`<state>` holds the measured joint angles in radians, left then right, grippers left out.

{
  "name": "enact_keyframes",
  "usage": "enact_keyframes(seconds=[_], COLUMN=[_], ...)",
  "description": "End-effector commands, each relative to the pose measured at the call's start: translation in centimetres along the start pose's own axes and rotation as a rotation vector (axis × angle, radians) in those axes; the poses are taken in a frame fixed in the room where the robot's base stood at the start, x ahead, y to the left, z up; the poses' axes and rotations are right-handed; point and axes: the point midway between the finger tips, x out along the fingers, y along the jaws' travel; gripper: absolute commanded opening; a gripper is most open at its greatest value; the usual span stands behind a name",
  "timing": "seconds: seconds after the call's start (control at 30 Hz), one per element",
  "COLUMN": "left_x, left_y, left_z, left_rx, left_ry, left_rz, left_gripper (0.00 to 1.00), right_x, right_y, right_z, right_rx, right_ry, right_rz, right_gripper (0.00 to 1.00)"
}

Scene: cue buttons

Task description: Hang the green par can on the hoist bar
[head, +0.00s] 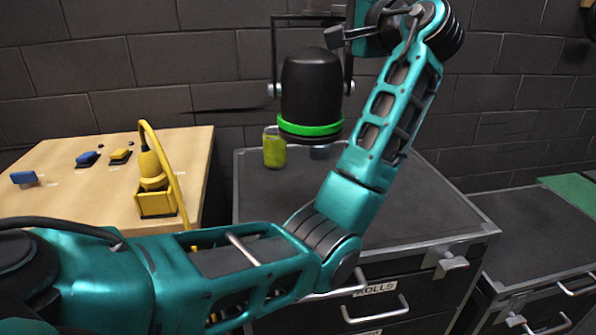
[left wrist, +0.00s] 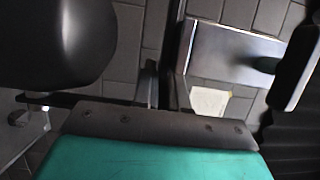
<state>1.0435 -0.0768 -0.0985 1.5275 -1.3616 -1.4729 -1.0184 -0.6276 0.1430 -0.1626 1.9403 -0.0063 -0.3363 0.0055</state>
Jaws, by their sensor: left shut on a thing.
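The green par can (head: 311,85) is a black, dome-backed lamp with a green ring around its lower rim and a dark yoke at its sides. My left gripper (head: 336,37) is shut on it near the top of the yoke. The lamp hangs upright in the air, in front of the brick wall and above the dark cabinet. In the left wrist view the lamp's dark body (left wrist: 55,45) fills the upper left. I cannot make out the hoist bar in either view. My right gripper is out of view.
A dark drawer cabinet (head: 420,215) stands below, with a yellow-green can (head: 274,148) on it. A wooden table (head: 60,190) at left bears blue and yellow buttons and a yellow pendant (head: 153,170) in a holder. Another cabinet (head: 535,238) stands at right.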

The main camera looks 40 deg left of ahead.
Motion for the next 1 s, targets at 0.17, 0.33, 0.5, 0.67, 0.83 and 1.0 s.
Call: enact_keyframes(seconds=[0.17, 0.33, 0.5, 0.67, 0.83, 1.0], left_x=[0.5, 0.6, 0.6, 0.5, 0.5, 0.4], left_y=[-0.3, -0.3, 1.2, 4.7, 8.4, 12.1], left_z=[-0.8, -1.0, -1.1, -1.1, -1.1, -1.2], left_rx=[-0.01, -0.012, -0.009, -0.006, -0.006, -0.006], left_ry=[0.004, 0.006, 0.005, 0.005, 0.005, 0.005], left_rz=[0.001, 0.004, 0.005, 0.006, 0.005, 0.005], left_gripper=[0.0, 0.0, 0.0, 0.0, 0.0, 0.0], right_x=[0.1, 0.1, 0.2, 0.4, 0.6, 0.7], right_y=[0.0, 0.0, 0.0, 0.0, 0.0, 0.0], right_z=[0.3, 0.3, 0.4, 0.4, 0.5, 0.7], right_rx=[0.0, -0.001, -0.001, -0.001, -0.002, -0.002], right_ry=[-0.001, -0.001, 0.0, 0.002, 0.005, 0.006], right_rz=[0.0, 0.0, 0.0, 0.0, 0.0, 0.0], right_gripper=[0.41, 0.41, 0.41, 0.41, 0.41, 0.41])
